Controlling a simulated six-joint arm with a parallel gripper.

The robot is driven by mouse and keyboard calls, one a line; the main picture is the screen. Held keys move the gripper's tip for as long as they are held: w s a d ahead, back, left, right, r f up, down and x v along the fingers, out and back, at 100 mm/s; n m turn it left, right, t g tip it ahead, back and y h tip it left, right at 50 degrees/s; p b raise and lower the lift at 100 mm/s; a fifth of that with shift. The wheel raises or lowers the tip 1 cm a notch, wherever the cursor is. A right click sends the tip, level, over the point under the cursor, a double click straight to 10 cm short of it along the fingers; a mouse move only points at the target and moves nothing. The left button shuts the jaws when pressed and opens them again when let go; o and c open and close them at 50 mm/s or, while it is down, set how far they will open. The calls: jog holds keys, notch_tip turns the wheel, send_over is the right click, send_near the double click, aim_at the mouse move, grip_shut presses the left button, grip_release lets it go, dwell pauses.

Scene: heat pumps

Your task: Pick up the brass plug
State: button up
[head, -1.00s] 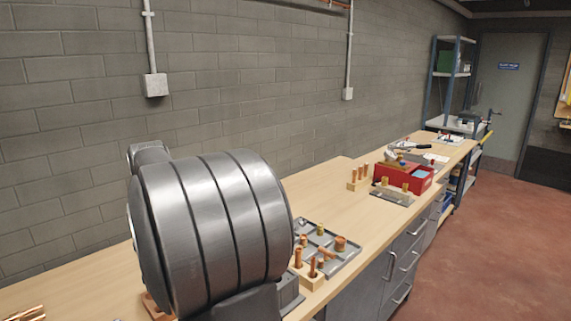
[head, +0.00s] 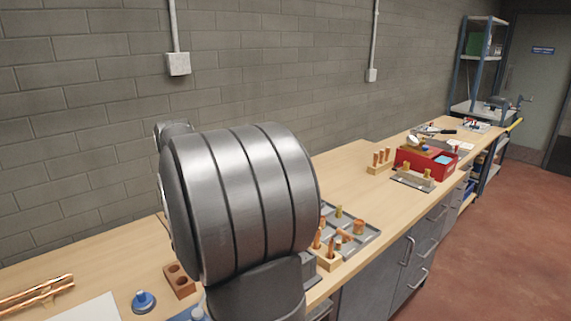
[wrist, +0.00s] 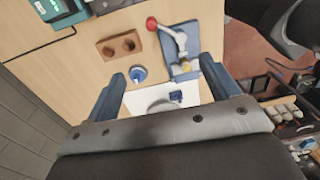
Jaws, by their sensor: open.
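In the head view, several short brass-coloured and copper-coloured pieces stand in a grey sectioned tray (head: 368,238), partly hidden behind my arm. One upright brass-coloured piece (head: 339,211) is near its back; I cannot tell which piece is the brass plug. Two more brass-coloured pieces (head: 406,168) stand on a dark plate farther along the bench. My gripper (wrist: 163,68) shows in the wrist view with its blue fingers wide apart, open and empty, above the bench.
In the wrist view, a two-hole wooden block (wrist: 120,46), a blue knob (wrist: 138,74), white paper (wrist: 140,100) and a red-knobbed lever (wrist: 168,28) lie near the fingers. A holder with copper pieces (head: 328,262) stands before the tray. A red box (head: 410,160) is farther back.

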jog(key=c, duration=0.6)
jog(key=s+a+f+m+h, duration=0.1)
jog(key=s+a+m, duration=0.25)
jog(key=s, duration=0.25)
jog(key=s+a+f+m, duration=0.1)
jog(key=s+a+m, duration=0.25)
jog(key=s, duration=0.35)
jog(key=f, duration=0.7)
jog(key=d+f, duration=0.1)
jog(key=f, duration=0.3)
jog(key=shift+w+f, duration=0.1)
jog(key=shift+f, duration=0.15)
jog(key=shift+w+d+f, duration=0.1)
jog(key=shift+d+f, duration=0.15)
jog(key=shift+f, duration=1.05)
jog(key=shift+w+d+f, duration=0.1)
jog(key=shift+d+f, duration=0.1)
jog(key=shift+f, duration=1.1)
